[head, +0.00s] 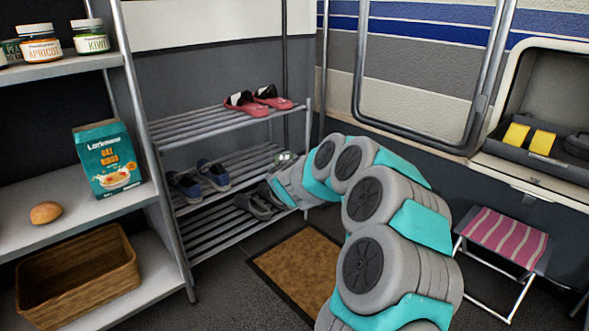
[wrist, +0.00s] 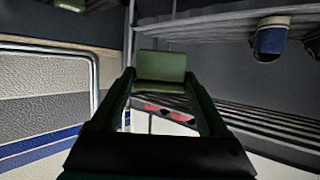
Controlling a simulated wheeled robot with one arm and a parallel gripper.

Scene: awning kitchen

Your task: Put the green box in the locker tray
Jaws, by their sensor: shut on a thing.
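In the wrist view my gripper (wrist: 160,84) is shut on a green box (wrist: 161,65), which sits between the fingertips. In the head view my arm reaches toward the shoe rack, and its end is by the rack's middle shelf; the box cannot be made out clearly there. The locker tray (head: 540,164) is the dark grey tray in the open wall locker at the far right. My gripper is well to the left of the tray.
The shoe rack (head: 215,124) holds several pairs of shoes. A striped folding stool (head: 507,238) stands below the locker. A brown doormat (head: 305,265) lies on the floor. Shelves at the left hold jars, an oat box (head: 108,160), a bun and a wicker basket (head: 75,280).

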